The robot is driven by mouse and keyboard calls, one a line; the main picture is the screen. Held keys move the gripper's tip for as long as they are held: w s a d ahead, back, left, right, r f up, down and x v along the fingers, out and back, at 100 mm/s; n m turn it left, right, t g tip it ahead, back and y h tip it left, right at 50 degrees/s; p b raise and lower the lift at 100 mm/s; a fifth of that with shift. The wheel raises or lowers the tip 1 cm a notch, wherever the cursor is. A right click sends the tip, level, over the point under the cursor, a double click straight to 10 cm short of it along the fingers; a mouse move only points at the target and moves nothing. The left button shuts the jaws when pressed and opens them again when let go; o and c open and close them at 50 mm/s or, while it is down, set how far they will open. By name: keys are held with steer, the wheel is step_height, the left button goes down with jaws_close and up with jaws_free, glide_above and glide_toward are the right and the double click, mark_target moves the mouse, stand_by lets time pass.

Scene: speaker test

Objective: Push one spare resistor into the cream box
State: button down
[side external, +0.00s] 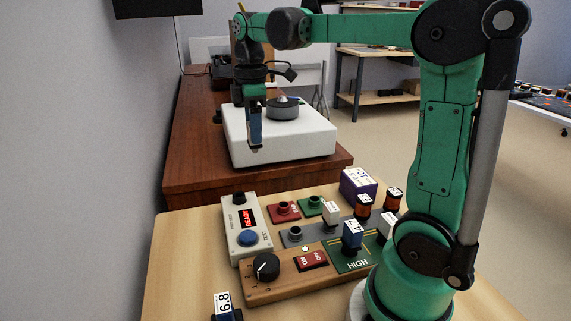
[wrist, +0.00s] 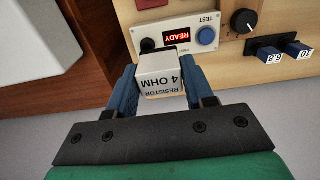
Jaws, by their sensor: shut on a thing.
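My gripper (side external: 255,143) is in front of the large white box on the brown desk, above the near table. In the wrist view my gripper (wrist: 160,70) is shut on a white block marked RESISTOR 4 OHM (wrist: 161,84); in the side view my fingers hide most of it. A cream box (side external: 243,224) with a red READY display and a blue TEST button stands on the table. It also shows in the wrist view (wrist: 178,24), beyond the held block and apart from my fingers as far as I can tell. A blue block marked 6.8 (wrist: 268,54) and one marked 10 (wrist: 297,48) are at right.
The white box (side external: 270,146) bears a round dark thing (side external: 283,108). A wooden panel (side external: 290,278) with a black knob and red switch stands before the cream box. Red (side external: 284,210) and green (side external: 310,205) sockets and several small blocks crowd the right.

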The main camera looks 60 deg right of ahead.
steer(key=shift+w+a+f, duration=0.1)
steer(key=shift+w+f, duration=0.7)
steer(key=shift+f, duration=1)
steer(key=shift+w+d+f, duration=0.1)
steer(key=shift+w+f, duration=0.75)
steer(key=shift+f, duration=1)
steer(key=shift+w+a+f, duration=0.1)
steer(key=shift+w+f, duration=0.7)
steer(key=shift+f, duration=1)
steer(key=shift+f, duration=1.05)
steer(key=shift+c, duration=1.3)
jaws_free()
steer(key=shift+r, duration=0.1)
step_height(320, 180, up, 7)
steer(key=shift+r, duration=0.2)
